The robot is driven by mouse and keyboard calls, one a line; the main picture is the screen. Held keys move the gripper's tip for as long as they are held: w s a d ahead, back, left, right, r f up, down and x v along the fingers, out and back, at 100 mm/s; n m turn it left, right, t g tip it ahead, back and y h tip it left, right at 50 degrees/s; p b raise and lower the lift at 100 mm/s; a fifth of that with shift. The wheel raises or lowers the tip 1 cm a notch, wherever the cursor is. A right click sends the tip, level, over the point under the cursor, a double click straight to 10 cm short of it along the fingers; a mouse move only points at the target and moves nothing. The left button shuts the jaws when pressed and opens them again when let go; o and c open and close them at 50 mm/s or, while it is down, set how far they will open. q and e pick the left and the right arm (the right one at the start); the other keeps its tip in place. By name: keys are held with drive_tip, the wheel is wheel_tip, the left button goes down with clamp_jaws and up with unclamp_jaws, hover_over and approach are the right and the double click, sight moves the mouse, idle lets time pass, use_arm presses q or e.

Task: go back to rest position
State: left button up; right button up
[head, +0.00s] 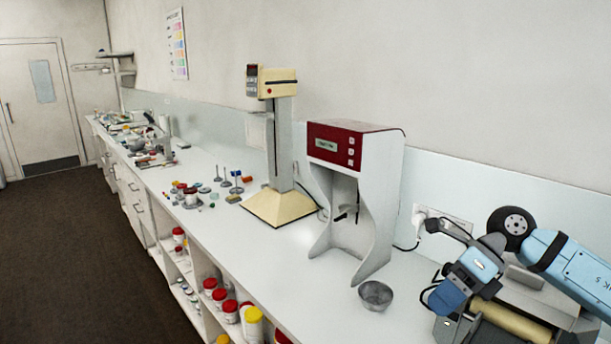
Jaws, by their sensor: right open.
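My right gripper (450,292) is at the lower right, at the end of my light blue arm that comes in from the right edge. It is open, and I see nothing held in it. It is in front of and above the left end of the roller machine (512,322), which it partly hides. In this view I cannot tell whether it touches the machine. A small metal bowl (376,296) stands on the counter to the left of the gripper, apart from it. My left gripper is not in view.
The white counter (330,290) runs away to the far left. Small jars and tools crowd the far counter. Shelves below hold several lidded jars. The dark floor (70,250) is clear.

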drive_tip(key=s+a+f+m+t+y, duration=0.1)
drive_tip(key=a+f+m+t+y, duration=0.4)
drive_tip(key=m, duration=0.4)
drive_tip(key=s+a+f+m+t+y, duration=0.1)
drive_tip(key=a+f+m+t+y, duration=0.2)
drive_tip(key=a+m+t+y, duration=0.5)
drive_tip(key=s+d+f+m+t+h, duration=0.3)
drive_tip(key=f+m+h, duration=0.5)
drive_tip(key=f+m, duration=0.15)
drive_tip(key=s+d+f+m+t+h, duration=0.3)
drive_tip(key=f+m+h, duration=0.5)
drive_tip(key=m, duration=0.3)
drive_tip(key=s+d+f+m+g+h+p, duration=0.1)
drive_tip(key=s+f+m+g+h, duration=0.2)
drive_tip(key=s+f, duration=0.8)
drive_tip(key=m+g, duration=0.2)
drive_tip(key=shift+s+d+g, duration=0.2)
drive_tip(key=shift+s+g, duration=0.05)
drive_tip(key=shift+g, duration=0.05)
drive_tip(key=shift+f, duration=0.1)
